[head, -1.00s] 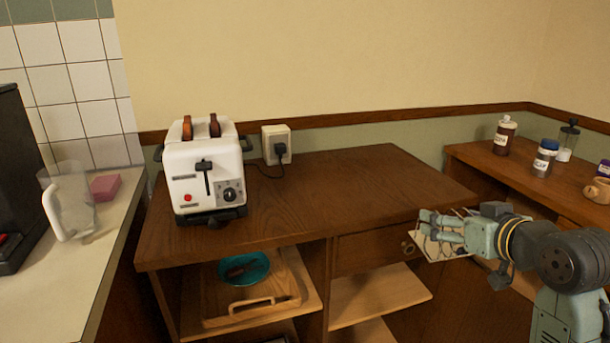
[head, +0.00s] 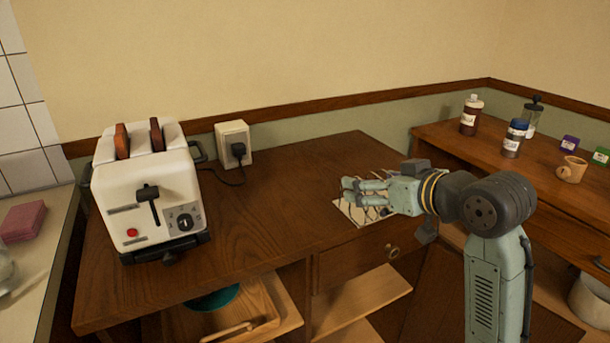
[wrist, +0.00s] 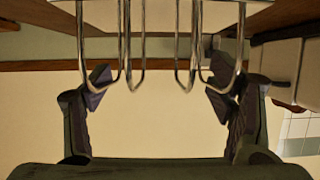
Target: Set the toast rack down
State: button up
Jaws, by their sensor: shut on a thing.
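My gripper (head: 358,189) is shut on the toast rack (head: 352,212), a wire rack with a pale flat base. The rack is over the right end of the brown wooden counter (head: 275,210), near its front edge. I cannot tell whether its base touches the wood. In the wrist view, the rack's shiny wire loops (wrist: 127,55) hang between the two dark fingers (wrist: 162,85). The fingers and my arm hide part of the rack in the head view.
A white toaster (head: 150,190) with two slices stands on the counter's left, before a wall socket (head: 233,135). Bare wood lies between toaster and rack.

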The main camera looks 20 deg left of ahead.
jog(key=w+a+p, duration=0.1)
jog(key=w+a, duration=0.1)
jog(key=a, duration=0.1)
jog(key=w+a+p, duration=0.1)
jog(key=w+a, duration=0.1)
jog(key=a, duration=0.2)
jog(key=w+a+f+p, duration=0.1)
jog(key=w+a, duration=0.1)
jog(key=a, duration=0.2)
jog(key=shift+w, duration=0.35)
jog(key=shift+f+p, duration=0.6)
jog(key=shift+f, duration=1.35)
jog(key=o, duration=1.4)
jog(key=shift+r, duration=0.2)
jog(key=shift+s+d, duration=0.2)
jog(key=shift+d, duration=0.05)
jog(key=b+v, duration=0.3)
jog(key=v, duration=0.8)
jog(key=shift+s+d, duration=0.1)
jog(key=shift+r, duration=0.1)
